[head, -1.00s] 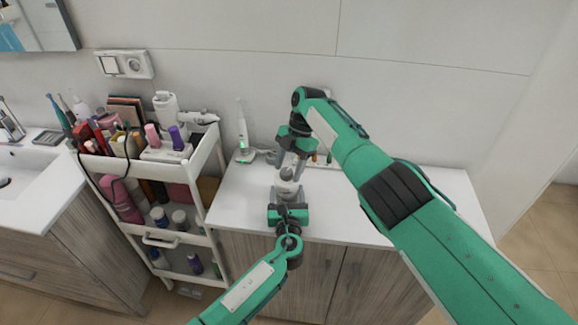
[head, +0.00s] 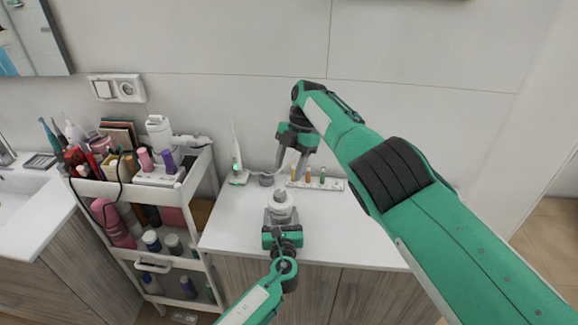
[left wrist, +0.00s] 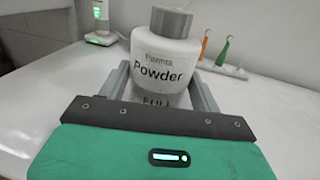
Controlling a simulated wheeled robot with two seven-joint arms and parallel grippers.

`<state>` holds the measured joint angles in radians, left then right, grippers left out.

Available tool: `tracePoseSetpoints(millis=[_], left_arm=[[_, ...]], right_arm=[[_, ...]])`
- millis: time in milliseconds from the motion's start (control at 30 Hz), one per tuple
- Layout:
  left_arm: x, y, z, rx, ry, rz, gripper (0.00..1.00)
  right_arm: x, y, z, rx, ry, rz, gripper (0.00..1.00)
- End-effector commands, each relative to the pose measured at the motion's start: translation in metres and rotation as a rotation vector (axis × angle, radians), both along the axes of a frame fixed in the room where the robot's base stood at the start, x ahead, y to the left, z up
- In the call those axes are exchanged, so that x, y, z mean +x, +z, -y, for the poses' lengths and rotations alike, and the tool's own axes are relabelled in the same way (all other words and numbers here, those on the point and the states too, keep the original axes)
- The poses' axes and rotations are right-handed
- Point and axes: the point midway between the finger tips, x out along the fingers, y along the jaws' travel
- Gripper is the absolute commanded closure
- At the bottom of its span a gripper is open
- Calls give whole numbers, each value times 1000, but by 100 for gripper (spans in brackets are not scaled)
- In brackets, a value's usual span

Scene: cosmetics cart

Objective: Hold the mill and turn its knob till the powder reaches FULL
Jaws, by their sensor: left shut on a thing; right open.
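The mill (head: 281,208) stands upright on the white counter, with a white body and a grey knob (left wrist: 171,21) on top. In the left wrist view its body (left wrist: 163,58) reads "Powder", with "FULL" lower down, partly cut off by my gripper. I cannot make out a powder level. My left gripper (head: 281,222) is shut around the mill's lower body, one finger on each side, also in the left wrist view (left wrist: 162,88). My right gripper (head: 291,166) is open, behind and above the mill, apart from the knob.
A rack (head: 316,184) with small coloured tools stands behind the mill, to the right. A white electric toothbrush (head: 237,160) on its base stands at the back left. A loaded cart (head: 150,192) stands left of the counter. The counter's front left is clear.

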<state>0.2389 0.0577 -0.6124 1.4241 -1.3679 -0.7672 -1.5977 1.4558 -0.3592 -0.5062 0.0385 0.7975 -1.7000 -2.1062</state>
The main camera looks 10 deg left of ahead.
Motion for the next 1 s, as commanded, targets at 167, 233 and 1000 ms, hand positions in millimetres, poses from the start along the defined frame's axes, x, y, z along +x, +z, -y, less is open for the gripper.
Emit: tracePoseSetpoints(millis=[167, 233, 1000], left_arm=[[0, 0, 0, 0, 0, 0, 68], [0, 0, 0, 0, 0, 0, 68], [0, 0, 0, 0, 0, 0, 68]], right_arm=[[1, -2, -1, 8, -5, 1, 45], [3, -6, -2, 33, -19, 5, 45], [34, -73, 10, 865, -724, -58, 45]])
